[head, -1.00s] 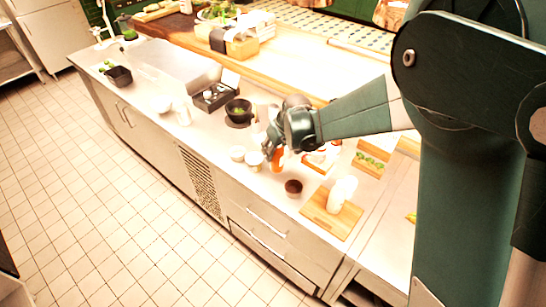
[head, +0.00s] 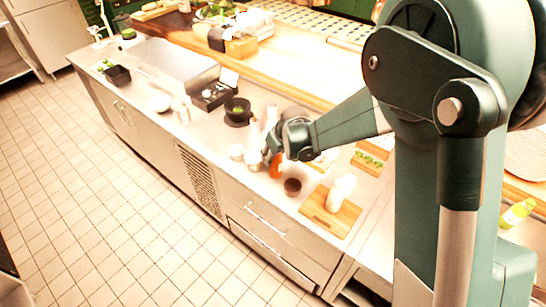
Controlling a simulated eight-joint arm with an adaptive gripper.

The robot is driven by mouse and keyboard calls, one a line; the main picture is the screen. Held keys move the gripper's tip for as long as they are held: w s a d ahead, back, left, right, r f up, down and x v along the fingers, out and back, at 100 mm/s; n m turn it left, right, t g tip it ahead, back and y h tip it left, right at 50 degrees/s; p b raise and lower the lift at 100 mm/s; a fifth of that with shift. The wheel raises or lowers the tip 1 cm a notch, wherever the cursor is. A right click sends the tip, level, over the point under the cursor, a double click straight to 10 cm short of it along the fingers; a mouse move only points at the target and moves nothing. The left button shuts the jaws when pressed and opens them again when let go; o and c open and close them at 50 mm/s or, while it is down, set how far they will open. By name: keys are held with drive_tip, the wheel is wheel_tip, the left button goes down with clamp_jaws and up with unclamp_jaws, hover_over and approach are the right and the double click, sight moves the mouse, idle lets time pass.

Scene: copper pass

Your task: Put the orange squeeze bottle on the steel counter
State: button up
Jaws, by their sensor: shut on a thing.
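The orange squeeze bottle (head: 276,168) is in the head view, near the middle of the steel counter (head: 228,177). My gripper (head: 271,154) is shut on it from above, and the fingers and wrist hide its upper part. The bottle looks upright. Its base is at or just above the counter top; I cannot tell whether it touches.
White containers (head: 237,152) stand just left of the bottle, and a small brown bowl (head: 292,187) sits at its front right. A wooden board (head: 330,213) with a white bottle (head: 341,190) lies further right. A black bowl (head: 237,112) is behind. The counter's front edge is close.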

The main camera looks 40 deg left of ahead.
drive_tip(key=shift+f, duration=0.15)
drive_tip(key=o, duration=1)
drive_tip(key=shift+r, duration=0.25)
drive_tip(key=shift+v, duration=5.9)
drive_tip(key=shift+d, duration=0.15)
